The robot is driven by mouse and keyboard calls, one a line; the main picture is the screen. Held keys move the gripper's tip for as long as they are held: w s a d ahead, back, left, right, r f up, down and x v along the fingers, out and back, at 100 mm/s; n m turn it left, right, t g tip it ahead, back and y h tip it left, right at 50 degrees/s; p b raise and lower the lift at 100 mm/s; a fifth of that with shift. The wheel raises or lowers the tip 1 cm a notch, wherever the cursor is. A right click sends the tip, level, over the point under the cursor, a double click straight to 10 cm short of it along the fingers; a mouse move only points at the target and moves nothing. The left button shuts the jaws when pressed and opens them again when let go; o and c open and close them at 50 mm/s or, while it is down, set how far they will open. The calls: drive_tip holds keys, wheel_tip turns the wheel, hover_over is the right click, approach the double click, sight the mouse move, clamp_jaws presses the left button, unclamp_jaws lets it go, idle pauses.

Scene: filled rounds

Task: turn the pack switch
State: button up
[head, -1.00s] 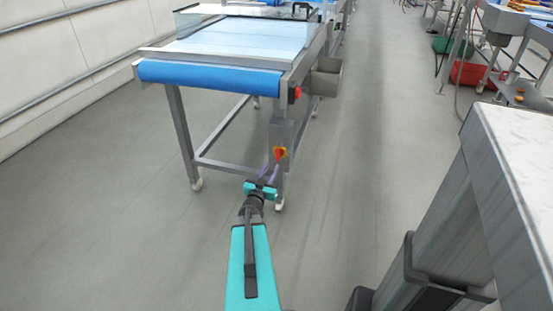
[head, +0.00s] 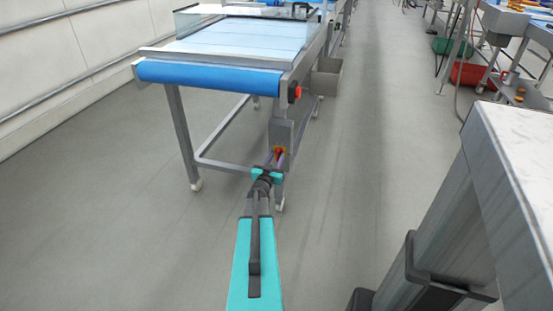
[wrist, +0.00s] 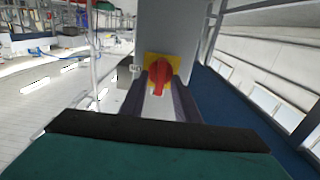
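The pack switch is a red rotary knob (wrist: 157,76) on a yellow square plate (wrist: 176,62), set on a grey box on the conveyor's front leg. The knob's handle is nearly upright in the wrist view, its lower end leaning slightly left. In the head view the switch (head: 279,150) is partly hidden by my gripper (head: 274,162). In the wrist view my gripper (wrist: 161,85) has one finger on each side of the knob's lower end. The fingers are apart, with a gap visible on the right of the handle; contact is not clear.
A small white label (wrist: 135,70) is beside the plate. The conveyor (head: 210,75) has a blue roller and a red button (head: 295,92) above the switch box. A grey bin (head: 327,77) hangs on its right side. A white-topped table (head: 520,150) stands right. The floor between is clear.

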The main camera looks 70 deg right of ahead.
clamp_jaws()
idle(0.5)
drive_tip(key=shift+s+f+m+b, duration=0.1)
drive_tip(key=shift+m+b, duration=1.2)
drive_tip(key=shift+m, duration=0.4)
drive_tip(key=shift+m+b, duration=0.75)
drive_tip(key=shift+m, duration=0.45)
drive_tip(key=shift+d, duration=0.1)
